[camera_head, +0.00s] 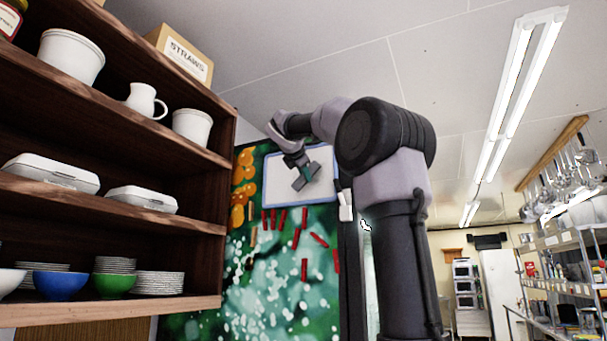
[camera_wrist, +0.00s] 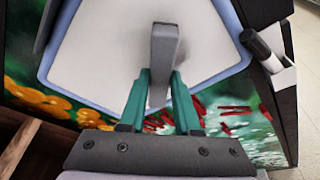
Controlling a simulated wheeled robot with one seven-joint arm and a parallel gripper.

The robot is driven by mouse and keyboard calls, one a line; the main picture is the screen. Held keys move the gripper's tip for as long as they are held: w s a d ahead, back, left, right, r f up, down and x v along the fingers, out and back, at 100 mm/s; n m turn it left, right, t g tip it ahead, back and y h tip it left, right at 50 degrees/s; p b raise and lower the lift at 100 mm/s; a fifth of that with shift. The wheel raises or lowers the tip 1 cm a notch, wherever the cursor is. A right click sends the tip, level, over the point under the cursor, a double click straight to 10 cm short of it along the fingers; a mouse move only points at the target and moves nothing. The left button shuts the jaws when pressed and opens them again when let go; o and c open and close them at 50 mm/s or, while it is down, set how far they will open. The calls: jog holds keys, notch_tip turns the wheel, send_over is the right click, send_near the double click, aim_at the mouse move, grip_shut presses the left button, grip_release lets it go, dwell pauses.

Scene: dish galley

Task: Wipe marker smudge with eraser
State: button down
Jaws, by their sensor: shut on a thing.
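The whiteboard (camera_head: 331,162) has a pale blue frame and hangs on a colourful painted wall. It fills much of the wrist view (camera_wrist: 105,45). My gripper (camera_wrist: 160,80) has green fingers, shut on a grey block-shaped eraser (camera_wrist: 164,48), which is in front of the whiteboard's middle. I cannot tell whether the eraser touches the surface. In the head view my gripper (camera_head: 303,172) is in front of the whiteboard. No other mark shows on the visible whiteboard.
A white holder (camera_head: 345,206) is at the whiteboard's lower right; a dark-ended cylinder (camera_wrist: 255,43) shows there in the wrist view. A wooden shelf (camera_head: 190,228) with bowls, plates and containers stands at left. Red strips (camera_head: 304,270) are on the painted wall below.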

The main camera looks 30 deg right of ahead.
aim_at(319, 178)
jog(key=shift+w+d, duration=0.45)
jog(key=shift+d, duration=0.1)
jog(key=shift+s, duration=0.15)
jog(key=shift+s+d, duration=0.55)
jog(key=shift+s, duration=0.15)
jog(key=shift+s+d, duration=0.5)
jog(key=shift+s, duration=0.2)
jog(key=shift+d, duration=0.2)
jog(key=shift+w+a, duration=0.55)
jog(key=shift+w, duration=0.25)
jog(key=shift+w+a, duration=0.55)
jog(key=shift+w, duration=0.25)
jog(key=shift+a, duration=0.1)
jog(key=shift+s+a, duration=0.9)
jog(key=shift+a, duration=0.25)
jog(key=shift+s+a, duration=0.9)
jog(key=shift+a, duration=0.2)
